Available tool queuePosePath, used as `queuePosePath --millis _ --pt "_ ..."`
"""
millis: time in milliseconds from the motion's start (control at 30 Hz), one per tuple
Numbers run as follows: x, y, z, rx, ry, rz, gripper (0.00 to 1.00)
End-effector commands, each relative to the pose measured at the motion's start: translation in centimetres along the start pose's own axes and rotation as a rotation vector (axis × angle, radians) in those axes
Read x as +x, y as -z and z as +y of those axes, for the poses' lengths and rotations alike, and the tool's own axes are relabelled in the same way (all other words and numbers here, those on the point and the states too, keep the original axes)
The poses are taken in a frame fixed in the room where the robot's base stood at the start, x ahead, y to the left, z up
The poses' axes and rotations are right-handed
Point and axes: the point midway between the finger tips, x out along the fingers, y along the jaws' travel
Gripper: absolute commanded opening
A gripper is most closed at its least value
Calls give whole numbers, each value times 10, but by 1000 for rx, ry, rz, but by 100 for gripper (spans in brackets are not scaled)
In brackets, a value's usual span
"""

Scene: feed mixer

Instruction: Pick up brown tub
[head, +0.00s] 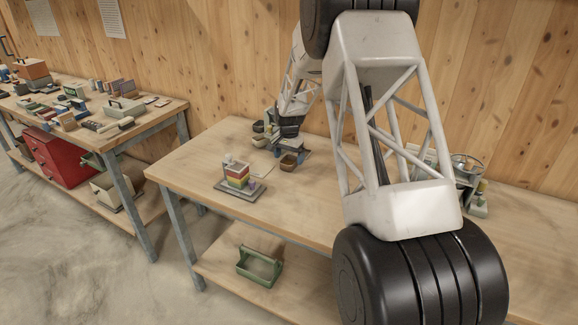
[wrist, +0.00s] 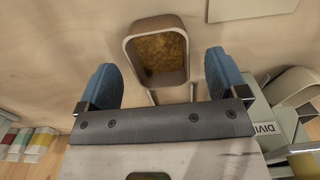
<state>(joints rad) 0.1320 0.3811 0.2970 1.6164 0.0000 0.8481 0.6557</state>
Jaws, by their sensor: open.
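The brown tub (wrist: 157,50) is an open, rounded rectangular container with a brown rim and yellow-brown grainy feed inside. In the wrist view it lies at the top centre, between and slightly beyond the two blue fingertips. My gripper (wrist: 164,82) is open, with one blue finger on each side of the tub's near part; no contact shows.
A tray with coloured blocks (head: 237,177) stands left on the workbench (head: 190,165). A grey-green box marked "DIVI" (wrist: 265,125) and a beige container (wrist: 292,88) lie right of the gripper in the wrist view. A pale sheet (wrist: 250,8) lies at top right.

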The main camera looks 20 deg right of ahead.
Motion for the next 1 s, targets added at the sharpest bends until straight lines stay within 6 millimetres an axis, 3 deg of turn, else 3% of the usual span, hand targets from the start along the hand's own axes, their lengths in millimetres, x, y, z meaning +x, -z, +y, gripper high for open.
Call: queuePosePath --millis 267,833,1000 --pt "23 0 0 0 0 0 91" --pt "24 0 0 0 1 1 91" --pt "24 0 0 0 1 1 65"
